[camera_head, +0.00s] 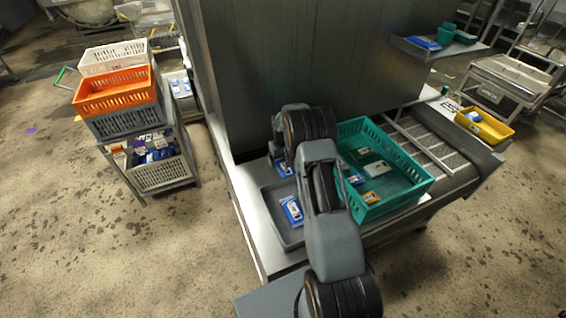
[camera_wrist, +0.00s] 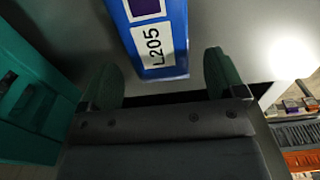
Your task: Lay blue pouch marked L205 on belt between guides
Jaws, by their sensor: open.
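The blue pouch marked L205 (camera_wrist: 148,30) shows in the wrist view, its white label turned sideways. It lies beyond and between the fingers of my gripper (camera_wrist: 163,72), which are open and apart. I cannot tell whether the fingers reach down beside it. In the head view, a blue-and-white pouch (camera_head: 292,210) lies in the grey tray (camera_head: 270,218), and another shows partly behind my arm; I cannot tell which is L205. My gripper is hidden behind my arm there. The dark belt (camera_head: 455,167) with pale metal guides (camera_head: 421,147) runs right of the teal crate.
The teal crate (camera_head: 412,182) with several pouches stands between the tray and belt; its wall is also at left in the wrist view (camera_wrist: 30,95). A tall metal housing (camera_head: 300,60) rises behind. A yellow bin (camera_head: 486,126) stands at right, stacked crates (camera_head: 115,92) at left.

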